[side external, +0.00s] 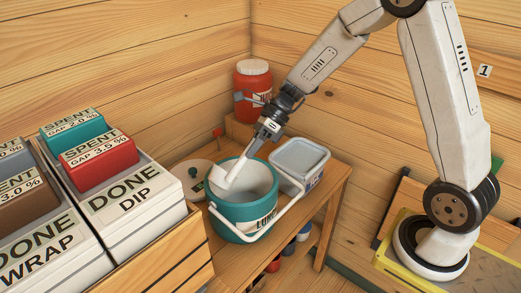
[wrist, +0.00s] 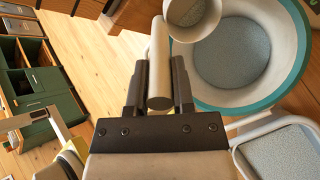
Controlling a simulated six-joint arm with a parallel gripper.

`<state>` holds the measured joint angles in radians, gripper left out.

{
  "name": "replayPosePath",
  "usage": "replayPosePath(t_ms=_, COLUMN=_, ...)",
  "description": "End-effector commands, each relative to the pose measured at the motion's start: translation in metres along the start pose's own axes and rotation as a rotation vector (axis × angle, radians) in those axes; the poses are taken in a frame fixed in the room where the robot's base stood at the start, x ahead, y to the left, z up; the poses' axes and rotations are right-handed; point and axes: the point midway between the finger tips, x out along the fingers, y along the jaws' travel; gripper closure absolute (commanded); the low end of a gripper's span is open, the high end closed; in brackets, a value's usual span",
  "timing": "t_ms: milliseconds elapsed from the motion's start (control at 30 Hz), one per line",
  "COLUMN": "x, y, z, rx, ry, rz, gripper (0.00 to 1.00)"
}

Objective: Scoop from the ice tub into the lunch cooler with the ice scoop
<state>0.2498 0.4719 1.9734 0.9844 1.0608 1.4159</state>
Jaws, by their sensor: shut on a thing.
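My gripper (side external: 268,130) is shut on the handle of the white ice scoop (side external: 222,177). In the wrist view my gripper's fingers (wrist: 158,88) lie on both sides of the scoop's handle (wrist: 159,55). The scoop's bowl (wrist: 205,30) holds grainy grey-blue ice. The bowl is at the left side of the teal lunch cooler (side external: 232,213), over its opening in the side view. The cooler (wrist: 303,50) has a grainy layer on its floor. The ice tub (side external: 313,182), pale and rectangular, stands right of the cooler; the tub (wrist: 245,137) holds ice.
A red jar (side external: 252,95) stands behind. The cooler's white handle (side external: 289,213) hangs toward the front. Label-marked boxes (side external: 128,200) stand close on the left. The wooden bench (side external: 333,178) ends just right of the tub.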

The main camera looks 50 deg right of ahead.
Motion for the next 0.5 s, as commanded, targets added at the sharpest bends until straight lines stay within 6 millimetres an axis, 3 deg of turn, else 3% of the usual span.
replayPosePath(t_ms=500, x=0.022, y=0.019, z=0.018, rx=-0.038, ry=0.205, rz=-0.175, gripper=1.0)
